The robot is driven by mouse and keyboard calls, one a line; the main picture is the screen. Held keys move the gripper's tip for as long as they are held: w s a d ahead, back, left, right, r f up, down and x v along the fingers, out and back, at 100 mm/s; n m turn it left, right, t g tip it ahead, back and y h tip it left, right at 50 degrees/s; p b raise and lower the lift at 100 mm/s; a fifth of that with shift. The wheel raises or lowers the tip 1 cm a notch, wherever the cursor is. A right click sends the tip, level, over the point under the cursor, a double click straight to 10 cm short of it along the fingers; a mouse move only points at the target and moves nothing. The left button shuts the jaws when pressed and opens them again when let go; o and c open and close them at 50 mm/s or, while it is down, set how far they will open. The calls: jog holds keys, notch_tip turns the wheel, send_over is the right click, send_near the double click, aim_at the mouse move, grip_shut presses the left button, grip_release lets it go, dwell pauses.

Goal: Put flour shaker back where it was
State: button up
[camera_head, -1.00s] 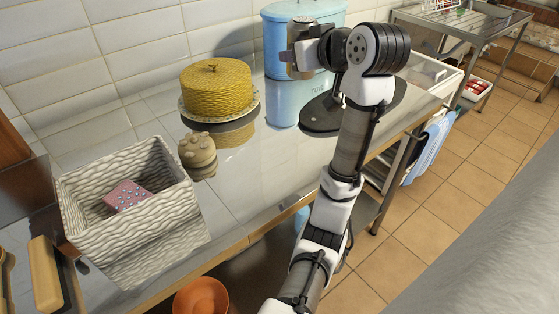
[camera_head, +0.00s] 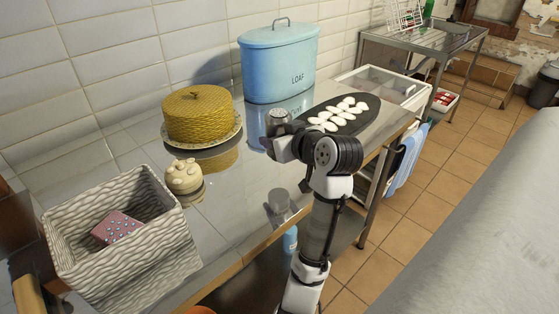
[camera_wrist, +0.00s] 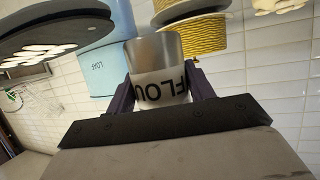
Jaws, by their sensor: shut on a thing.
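The flour shaker (camera_head: 278,118) is a small grey metal cylinder with a white label. My gripper (camera_head: 282,142) is shut around it and holds it upright above the shiny counter (camera_head: 235,200), between the yellow cake box and the black board. A reflection like it shows on the counter below. In the wrist view the flour shaker (camera_wrist: 156,62) sits between both fingers, its label reading "FLOU", with the end of the word hidden.
A black oval board (camera_head: 366,113) with several white dough pieces lies right of my gripper. A blue loaf bin (camera_head: 278,65) and yellow cake box (camera_head: 200,115) stand behind. A cream knobbed object (camera_head: 183,176) and white basket (camera_head: 120,240) are left. The counter's front middle is clear.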

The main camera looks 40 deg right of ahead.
jog(key=shift+f, duration=3.55)
jog(key=shift+f, duration=0.1)
jog(key=o, duration=1)
jog(key=shift+o, duration=0.2)
jog(key=shift+r, duration=0.2)
jog(key=b+v, duration=0.1)
jog(key=v, duration=1.1)
jog(key=shift+a+f, duration=0.1)
jog(key=shift+f, duration=0.05)
